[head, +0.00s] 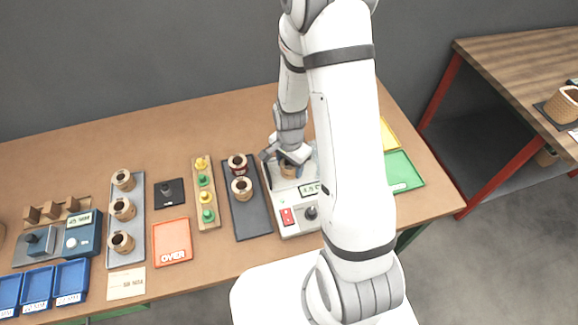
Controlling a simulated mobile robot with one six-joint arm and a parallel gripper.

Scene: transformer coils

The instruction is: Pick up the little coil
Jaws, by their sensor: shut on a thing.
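My gripper (287,166) is shut on a small tan coil (289,170), over the white instrument (289,226) with a display, a red switch and a dark knob. I cannot tell whether the coil touches the instrument's top. My arm hides the instrument's right part. Two more coils stand on a dark tray (249,220): one with a dark red winding (238,164) at the back and a tan one (242,188) in front of it. Several tan coils (122,209) stand in a row on a grey tray (138,250) further left.
A wooden strip (212,222) with yellow and green pieces lies left of the dark tray. A red tray (172,241) marked OVER, a green tray (404,170) and blue bins (38,285) are on the table. A second table (520,60) stands at right. The table's back is clear.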

